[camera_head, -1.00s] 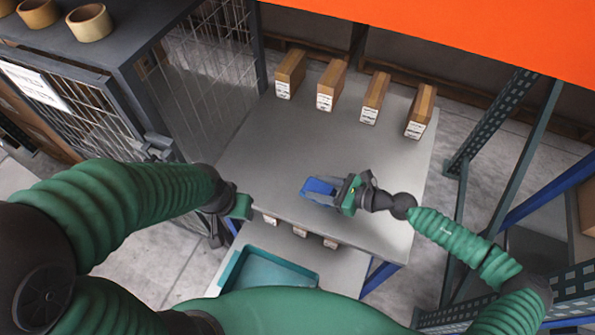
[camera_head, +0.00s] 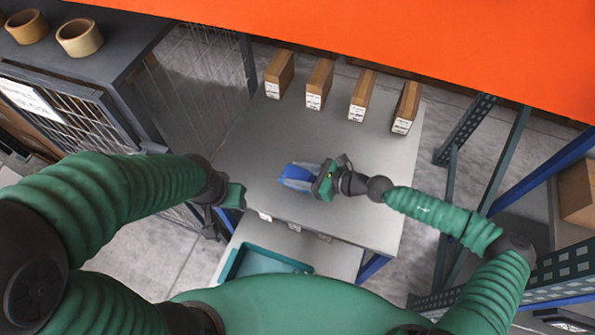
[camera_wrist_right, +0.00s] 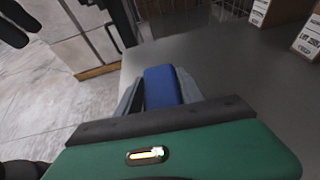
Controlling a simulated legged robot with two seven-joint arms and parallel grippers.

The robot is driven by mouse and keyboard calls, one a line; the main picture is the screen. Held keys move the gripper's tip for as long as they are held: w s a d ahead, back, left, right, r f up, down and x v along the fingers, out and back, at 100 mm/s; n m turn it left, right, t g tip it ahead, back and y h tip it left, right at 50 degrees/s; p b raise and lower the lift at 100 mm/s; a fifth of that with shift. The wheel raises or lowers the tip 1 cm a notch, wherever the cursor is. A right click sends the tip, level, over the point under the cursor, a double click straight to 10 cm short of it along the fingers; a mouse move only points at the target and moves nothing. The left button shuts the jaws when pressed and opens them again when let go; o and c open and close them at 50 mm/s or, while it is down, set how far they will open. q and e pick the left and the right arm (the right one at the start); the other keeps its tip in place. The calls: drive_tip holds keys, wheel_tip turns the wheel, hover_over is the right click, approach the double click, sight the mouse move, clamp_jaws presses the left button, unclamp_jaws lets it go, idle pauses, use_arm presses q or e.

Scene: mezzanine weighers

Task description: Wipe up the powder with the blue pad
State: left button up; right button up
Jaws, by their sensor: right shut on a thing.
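The blue pad (camera_head: 298,176) is held in my right gripper (camera_head: 312,179), over the front half of the grey table (camera_head: 250,140). In the right wrist view the pad (camera_wrist_right: 162,86) sits between the two grey fingers of the gripper (camera_wrist_right: 160,92), which are shut on it. I cannot tell whether the pad touches the tabletop. My left gripper (camera_head: 232,196) is at the table's front left corner, and I cannot see whether its jaws are open. I can make out no powder on the bare tabletop in either view.
Several brown boxes with white labels (camera_head: 320,82) stand along the table's back edge. A teal tray (camera_head: 262,262) is on a lower shelf in front. A wire cage (camera_head: 75,115) is at left, and rack posts (camera_head: 465,128) are at right. The table's middle is clear.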

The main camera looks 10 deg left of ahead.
drive_tip(key=shift+a+r+p, duration=0.15)
drive_tip(key=shift+r+p, duration=0.2)
drive_tip(key=shift+r, duration=0.3)
drive_tip(key=shift+a+r+p, duration=0.55)
drive_tip(key=shift+r+p, duration=0.15)
drive_tip(key=shift+r, duration=0.05)
drive_tip(key=shift+d, duration=0.5)
drive_tip(key=shift+a, duration=0.1)
